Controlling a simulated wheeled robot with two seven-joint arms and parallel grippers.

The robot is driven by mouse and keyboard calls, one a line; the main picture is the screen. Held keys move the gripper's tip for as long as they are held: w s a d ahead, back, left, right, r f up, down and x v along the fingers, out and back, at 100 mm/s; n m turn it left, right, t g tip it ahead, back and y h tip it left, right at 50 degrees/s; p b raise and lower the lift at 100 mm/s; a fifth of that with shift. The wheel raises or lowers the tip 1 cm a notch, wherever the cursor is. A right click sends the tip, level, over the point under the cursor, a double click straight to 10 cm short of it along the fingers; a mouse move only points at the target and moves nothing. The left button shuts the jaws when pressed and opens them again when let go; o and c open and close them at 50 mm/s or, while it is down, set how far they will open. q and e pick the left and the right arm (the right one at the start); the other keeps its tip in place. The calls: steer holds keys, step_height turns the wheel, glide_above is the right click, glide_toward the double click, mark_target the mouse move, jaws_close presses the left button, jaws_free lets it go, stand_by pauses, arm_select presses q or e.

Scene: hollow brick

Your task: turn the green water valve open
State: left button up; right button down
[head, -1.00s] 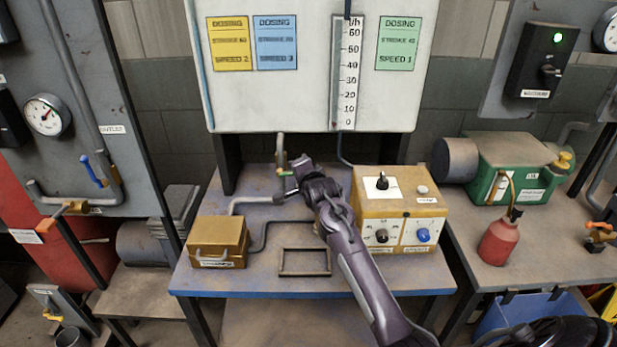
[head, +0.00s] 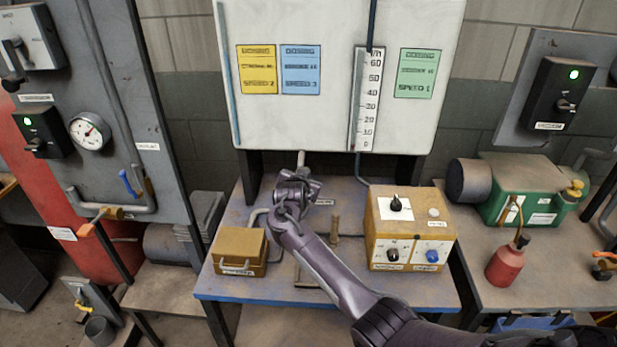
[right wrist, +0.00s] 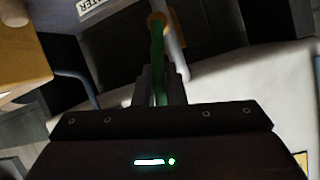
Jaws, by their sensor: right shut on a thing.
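The green water valve lever (right wrist: 158,60) shows in the right wrist view as a narrow green handle between my fingers, running from a brass valve body (right wrist: 157,18) on a grey pipe. My right gripper (right wrist: 160,85) is shut on this lever. In the head view my right gripper (head: 291,184) is at the pipe (head: 301,158) below the white panel, and it hides the valve. A white label partly reading "WATER" (right wrist: 91,4) is beside the valve. My left gripper is in neither view.
A yellow control box (head: 410,228) stands right of my forearm, and a small brass-coloured box (head: 239,250) stands left. The white dosing panel (head: 340,120) rises behind. A red can (head: 507,263) and green pump (head: 518,190) are on the right bench.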

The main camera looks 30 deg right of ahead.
steer(key=shift+w+a+n+g+h, duration=0.35)
steer(key=shift+a+n+h, duration=0.35)
steer(key=shift+n, duration=0.2)
steer(key=c, duration=1.5)
jaws_free()
steer(key=shift+w, duration=0.1)
steer(key=v, duration=0.7)
steer(key=shift+s+a+b, duration=0.3)
steer(key=shift+b, duration=0.15)
steer(key=shift+r, duration=0.1)
